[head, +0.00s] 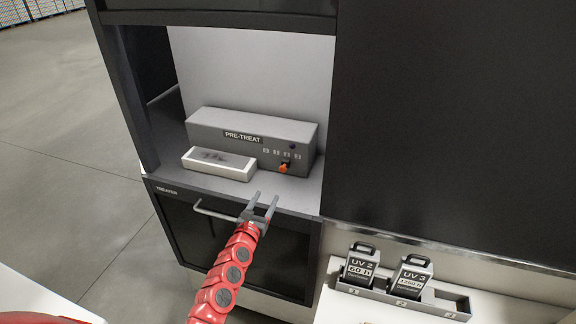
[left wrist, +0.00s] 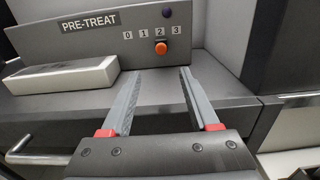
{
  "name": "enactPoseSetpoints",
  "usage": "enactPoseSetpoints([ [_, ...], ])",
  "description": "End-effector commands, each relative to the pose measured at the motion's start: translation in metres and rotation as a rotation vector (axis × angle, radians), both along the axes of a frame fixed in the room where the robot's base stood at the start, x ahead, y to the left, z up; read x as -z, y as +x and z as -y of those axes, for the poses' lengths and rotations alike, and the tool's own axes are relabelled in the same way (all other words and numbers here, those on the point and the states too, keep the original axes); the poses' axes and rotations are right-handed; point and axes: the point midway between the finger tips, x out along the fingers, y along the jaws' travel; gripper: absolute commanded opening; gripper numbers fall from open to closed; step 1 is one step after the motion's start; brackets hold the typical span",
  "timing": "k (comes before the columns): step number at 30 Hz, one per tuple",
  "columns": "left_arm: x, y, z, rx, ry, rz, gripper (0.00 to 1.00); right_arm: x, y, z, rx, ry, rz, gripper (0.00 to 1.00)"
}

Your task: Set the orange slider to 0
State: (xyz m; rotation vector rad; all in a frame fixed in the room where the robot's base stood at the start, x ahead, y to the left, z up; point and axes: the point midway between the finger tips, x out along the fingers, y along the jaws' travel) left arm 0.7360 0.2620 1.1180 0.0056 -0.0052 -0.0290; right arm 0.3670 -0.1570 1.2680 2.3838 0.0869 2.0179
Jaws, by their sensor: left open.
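The orange slider (head: 284,168) sits on the front face of the grey PRE-TREAT box (head: 217,128), inside the treater cabinet. In the left wrist view, the orange slider (left wrist: 161,48) is under the digit 2 of the row 0, 1, 2, 3. The digit 0 (left wrist: 127,35) is at the left end of that row. My left gripper (head: 265,196) is open and empty, in front of the box and below the slider, apart from it. In the left wrist view, my left gripper (left wrist: 159,76) has its fingers pointing toward the box. My right gripper is not in view.
A white block (head: 218,165) lies before the box's left part. A bar handle (head: 215,212) sticks out from the cabinet front below. A rack (head: 400,297) with UV 2 and UV 3 cartridges stands at lower right.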

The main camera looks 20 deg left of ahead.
Motion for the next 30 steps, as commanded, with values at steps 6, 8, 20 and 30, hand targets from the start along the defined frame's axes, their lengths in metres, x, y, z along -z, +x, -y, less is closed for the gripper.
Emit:
enactPoseSetpoints([
  [6,0.006,0.038,0.001,0.0,-0.007,0.0,0.61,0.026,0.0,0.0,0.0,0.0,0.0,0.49],
  [8,0.004,0.049,0.002,0.002,-0.006,0.003,0.61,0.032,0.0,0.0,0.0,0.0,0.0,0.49],
  [20,0.006,0.115,0.003,0.001,-0.01,0.0,0.61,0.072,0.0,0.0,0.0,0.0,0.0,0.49],
  [30,0.005,0.155,0.006,0.004,-0.008,-0.002,0.61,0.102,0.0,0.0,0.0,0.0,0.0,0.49],
])
